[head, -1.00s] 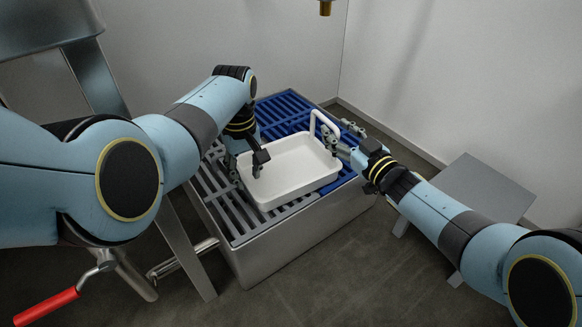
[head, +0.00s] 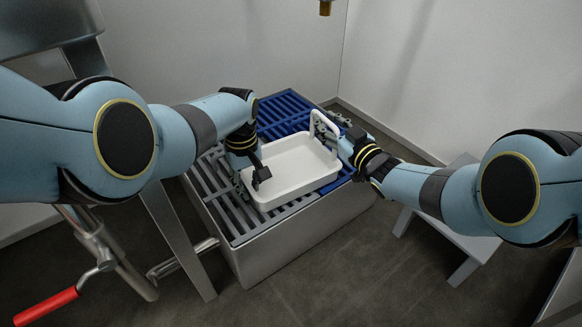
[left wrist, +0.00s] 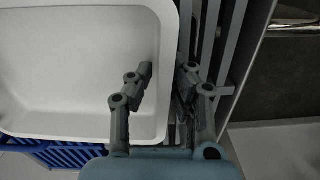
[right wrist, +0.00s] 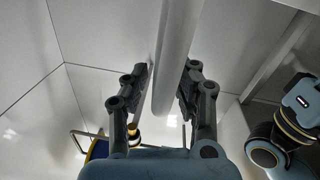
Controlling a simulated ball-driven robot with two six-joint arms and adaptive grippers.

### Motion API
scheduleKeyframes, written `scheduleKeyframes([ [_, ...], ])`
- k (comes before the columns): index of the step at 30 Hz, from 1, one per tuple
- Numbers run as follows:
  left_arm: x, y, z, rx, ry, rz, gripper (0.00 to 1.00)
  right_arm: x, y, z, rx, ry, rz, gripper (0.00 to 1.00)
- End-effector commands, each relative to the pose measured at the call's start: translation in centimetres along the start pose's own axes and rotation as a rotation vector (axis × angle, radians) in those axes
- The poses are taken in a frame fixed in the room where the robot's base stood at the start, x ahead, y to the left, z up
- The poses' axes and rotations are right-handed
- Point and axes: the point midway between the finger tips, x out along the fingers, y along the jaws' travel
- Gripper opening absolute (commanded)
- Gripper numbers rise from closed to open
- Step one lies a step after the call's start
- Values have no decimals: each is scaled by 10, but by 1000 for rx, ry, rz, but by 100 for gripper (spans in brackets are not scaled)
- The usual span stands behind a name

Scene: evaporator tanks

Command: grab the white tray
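The white tray (head: 290,168) is a shallow rectangular basin resting level on the slatted top, with a white loop handle (head: 313,118) rising at its far right side. My left gripper (head: 253,183) is at the tray's left side. In the left wrist view the left gripper (left wrist: 167,72) is open, one finger over the tray's (left wrist: 75,70) inside and one outside its wall. My right gripper (head: 334,135) is at the loop handle. In the right wrist view the right gripper (right wrist: 168,78) is open around the white handle bar (right wrist: 177,45), with small gaps. The handle's contact with the fingers is unclear.
The tray sits on a metal tank (head: 300,232) topped with grey slats (head: 215,190) and blue slats (head: 283,108). A metal frame with a red handle (head: 45,307) stands at left. A grey step (head: 450,235) is at right, and walls close in behind.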

Motion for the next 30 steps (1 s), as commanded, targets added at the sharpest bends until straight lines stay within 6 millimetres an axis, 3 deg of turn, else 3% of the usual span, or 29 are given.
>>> scheduleKeyframes([
  [1, 0, 0, 0, 0, 0, 0, 9, 0, 0, 0, 0, 0, 0, 18],
  [3, 0, 0, 0, 0, 0, 0, 0, 0, 0, 0, 0, 0, 0, 9],
  [5, 0, 0, 0, 0, 0, 0, 0, 0, 0, 0, 0, 0, 0, 1],
  [20, -2, 1, 0, 0, 1, 2, 0, 0, 0, -2, -1, 2, 0, 0],
  [25, -19, 4, -5, 0, 14, 10, 0, 4, 6, -20, -8, 14, 2, 0],
  [30, -53, 9, -14, 0, 38, 24, 0, 10, 16, -55, -22, 37, 7, 0],
])
